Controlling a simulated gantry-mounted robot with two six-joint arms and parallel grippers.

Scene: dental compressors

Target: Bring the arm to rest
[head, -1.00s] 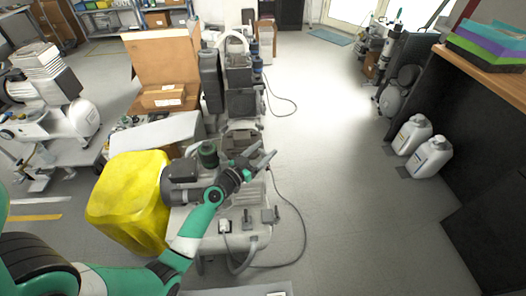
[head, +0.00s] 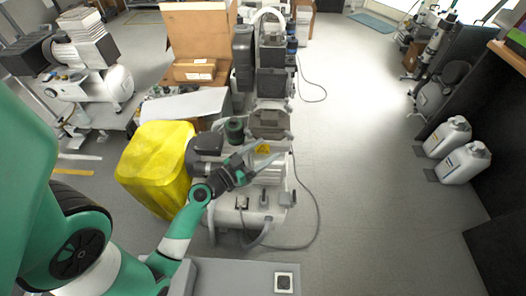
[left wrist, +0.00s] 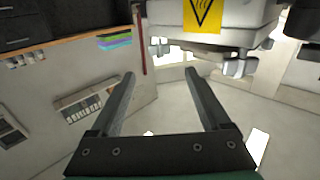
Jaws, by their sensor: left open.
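My left arm comes in from the left in the head view. Its gripper (head: 272,149) is open and empty, with two long dark fingers pointing away to the upper right. It overlaps the compressor (head: 230,217) in the head view. In the left wrist view the fingers (left wrist: 159,74) are spread with nothing between them. A pale machine part with a yellow warning label (left wrist: 203,14) hangs above and beyond the right finger, apart from it. My right gripper is not in view.
A yellow container (head: 152,165) stands left of the compressor. Cardboard boxes (head: 196,69) and dark units (head: 271,82) stand behind. A cable (head: 319,205) lies on the floor at right. Two white jugs (head: 465,162) stand at the far right. The floor between is clear.

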